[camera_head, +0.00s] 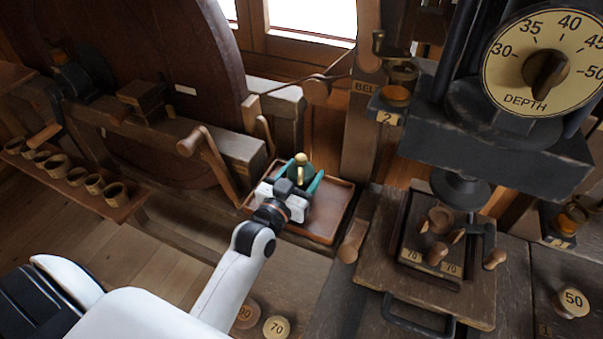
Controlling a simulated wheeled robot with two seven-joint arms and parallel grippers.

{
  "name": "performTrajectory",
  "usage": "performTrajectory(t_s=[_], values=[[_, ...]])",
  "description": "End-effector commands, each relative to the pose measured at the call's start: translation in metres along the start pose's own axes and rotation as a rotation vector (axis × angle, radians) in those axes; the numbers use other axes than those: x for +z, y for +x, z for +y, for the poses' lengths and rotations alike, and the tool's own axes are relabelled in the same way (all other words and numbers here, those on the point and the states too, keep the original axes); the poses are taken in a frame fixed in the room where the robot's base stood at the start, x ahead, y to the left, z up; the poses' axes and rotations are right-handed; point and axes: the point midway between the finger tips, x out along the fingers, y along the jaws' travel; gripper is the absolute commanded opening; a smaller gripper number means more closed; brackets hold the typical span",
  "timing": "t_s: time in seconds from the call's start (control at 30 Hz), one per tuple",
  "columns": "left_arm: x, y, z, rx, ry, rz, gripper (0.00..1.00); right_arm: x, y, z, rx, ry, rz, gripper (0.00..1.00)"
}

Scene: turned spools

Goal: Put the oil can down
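The oil can (303,170), dark green with a brass top and spout, stands upright at the back left part of a shallow brown wooden tray (336,212). My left gripper (298,176) reaches in from the lower left. Its two teal fingers flank the can on both sides and look shut on it. The gripper body hides the can's lower part, so I cannot tell whether its base touches the tray. My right gripper is not in view.
A wooden crank handle (205,160) stands left of the tray, and a wooden knob (353,242) is at its right front corner. A press with a depth dial (546,70) is at the right. The tray's right half is bare.

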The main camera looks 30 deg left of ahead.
Motion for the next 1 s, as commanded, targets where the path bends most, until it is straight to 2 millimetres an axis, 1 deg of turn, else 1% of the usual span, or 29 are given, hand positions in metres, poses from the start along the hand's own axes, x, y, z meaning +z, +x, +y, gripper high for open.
performTrajectory(t_s=[0.03, 0.07, 0.1, 0.33, 0.4, 0.47, 0.57, 0.8, 0.9, 1.0], values=[[0.0, 0.0, 0.0, 0.0, 0.0, 0.001, 0.7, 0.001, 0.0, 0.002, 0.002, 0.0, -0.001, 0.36], [0.0, 0.0, 0.0, 0.0, 0.0, 0.001, 0.74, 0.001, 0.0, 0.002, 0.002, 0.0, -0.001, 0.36], [0.0, 0.0, 0.0, 0.0, 0.0, 0.001, 0.75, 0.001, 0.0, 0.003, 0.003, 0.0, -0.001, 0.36], [0.001, 0.0, 0.0, 0.0, 0.0, 0.0, 0.75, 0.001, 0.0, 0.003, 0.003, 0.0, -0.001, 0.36], [0.004, 0.0, 0.0, 0.0, 0.0, -0.001, 0.75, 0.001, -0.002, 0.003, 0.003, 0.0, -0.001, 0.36], [0.002, -0.005, 0.0, 0.0, 0.0, 0.001, 0.75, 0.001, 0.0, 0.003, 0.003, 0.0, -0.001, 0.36], [0.001, -0.02, 0.0, 0.0, 0.0, 0.002, 0.75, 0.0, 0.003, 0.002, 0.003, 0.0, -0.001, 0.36], [0.0, -0.071, 0.0, 0.0, 0.0, 0.004, 0.75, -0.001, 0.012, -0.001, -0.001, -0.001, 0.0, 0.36], [0.0, -0.089, 0.0, 0.0, 0.001, 0.003, 0.75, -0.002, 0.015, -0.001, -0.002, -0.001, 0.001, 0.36], [0.0, -0.104, 0.0, 0.001, 0.0, 0.003, 0.75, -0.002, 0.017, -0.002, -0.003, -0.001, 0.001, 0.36]])
